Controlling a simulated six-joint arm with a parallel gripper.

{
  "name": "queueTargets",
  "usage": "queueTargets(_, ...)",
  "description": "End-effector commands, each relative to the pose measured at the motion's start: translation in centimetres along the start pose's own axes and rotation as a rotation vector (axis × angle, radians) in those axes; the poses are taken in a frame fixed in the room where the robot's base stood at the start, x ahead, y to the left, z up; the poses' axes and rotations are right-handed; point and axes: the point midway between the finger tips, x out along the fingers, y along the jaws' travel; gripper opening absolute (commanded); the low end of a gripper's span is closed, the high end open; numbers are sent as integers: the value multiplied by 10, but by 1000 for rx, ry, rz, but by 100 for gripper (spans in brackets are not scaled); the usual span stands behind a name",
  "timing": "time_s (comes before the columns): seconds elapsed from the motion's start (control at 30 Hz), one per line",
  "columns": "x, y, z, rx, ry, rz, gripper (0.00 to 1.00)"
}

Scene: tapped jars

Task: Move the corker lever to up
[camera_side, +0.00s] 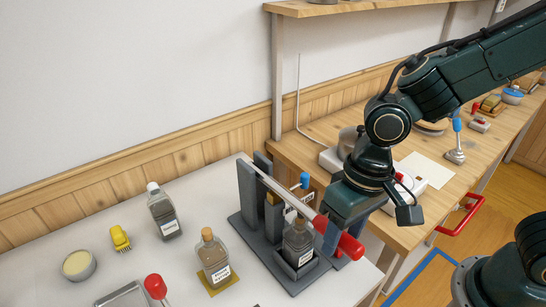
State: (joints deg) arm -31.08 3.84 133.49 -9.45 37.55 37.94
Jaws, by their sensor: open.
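The corker (246,207) is a dark grey stand with uprights on a flat base. Its lever (275,187) is a pale bar slanting down to the right from the uprights and ending in a red grip (350,246). A labelled bottle (298,241) stands in the holder under the lever. My gripper (332,232) is open at the red grip, with one finger in front of it. The far finger is hidden, and I cannot tell whether the jaws touch the grip.
A corked bottle (212,257) stands on a yellow mat left of the corker. A white-capped bottle (162,212), a yellow brush (120,238), a round tin (78,265) and a red-knobbed tool (155,287) are farther left. A wooden bench (315,145) is behind my arm.

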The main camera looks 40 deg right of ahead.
Motion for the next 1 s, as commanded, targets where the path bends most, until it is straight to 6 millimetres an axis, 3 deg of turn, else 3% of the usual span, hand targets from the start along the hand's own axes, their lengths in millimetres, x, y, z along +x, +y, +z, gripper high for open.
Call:
queueTargets(0.2,0,0,0,0,0,0,48)
queueTargets(0.47,0,0,0,0,0,1,0)
queueTargets(0.77,-3,-1,-1,7,-16,0,0)
queueTargets(1.0,-20,-6,-5,22,-85,-6,0)
